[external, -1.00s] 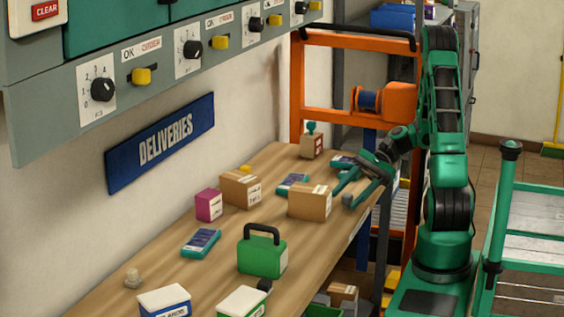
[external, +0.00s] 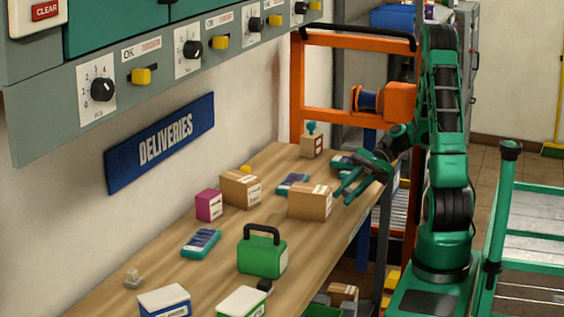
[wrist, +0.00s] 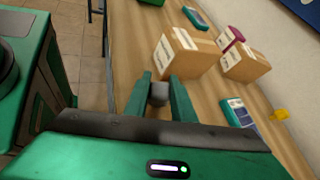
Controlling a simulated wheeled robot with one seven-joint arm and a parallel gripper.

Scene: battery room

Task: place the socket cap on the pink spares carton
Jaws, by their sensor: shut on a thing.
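My gripper (external: 349,190) is low over the right edge of the wooden bench, shut on a small grey piece, which I take to be the socket cap (wrist: 158,92). In the wrist view the piece sits between the fingertips; in the external view I cannot make it out. The pink spares carton (external: 208,205) stands on the bench by the wall, left of a brown box. It also shows in the wrist view (wrist: 229,36), partly behind brown boxes. My gripper is well to its right, apart from it.
A brown box (external: 310,201) stands between my gripper and the pink carton; another brown box (external: 240,189) stands right beside the carton. A green case (external: 262,256), a teal device (external: 201,243) and white-lidded boxes (external: 165,302) are nearer. Bare bench (external: 190,222) shows in front of the carton.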

